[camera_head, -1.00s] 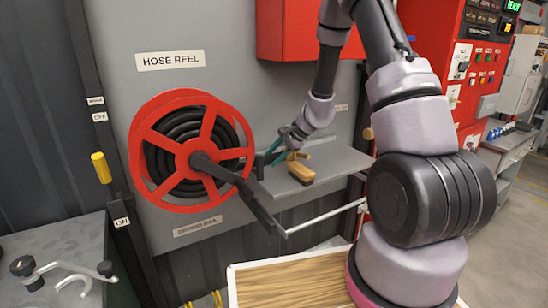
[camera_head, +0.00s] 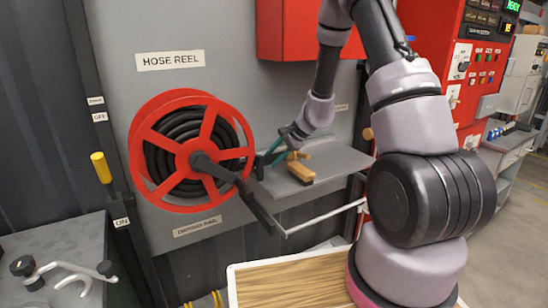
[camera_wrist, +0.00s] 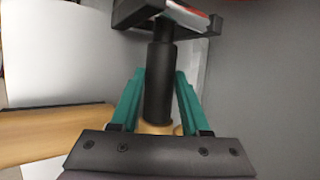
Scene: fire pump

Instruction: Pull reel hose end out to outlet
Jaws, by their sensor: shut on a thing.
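The red hose reel (camera_head: 222,123) with black hose coiled on it (camera_head: 180,130) hangs on the grey wall panel under a HOSE REEL label. My gripper (camera_head: 270,160), with teal fingers, is just right of the reel over the grey shelf. In the wrist view, my gripper (camera_wrist: 157,95) is shut on a black cylindrical piece (camera_wrist: 158,70), which looks like the hose end. A tan fitting (camera_wrist: 155,128) shows at its near end. Its far end meets a dark bracket (camera_wrist: 150,10). I cannot make out the outlet for certain.
A tan block (camera_head: 301,173) lies on the grey shelf (camera_head: 335,160), close to my gripper. A dark crank arm (camera_head: 250,205) sticks out in front of the reel. A red box (camera_head: 290,30) hangs above, and a wood-topped tray (camera_head: 290,285) is below.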

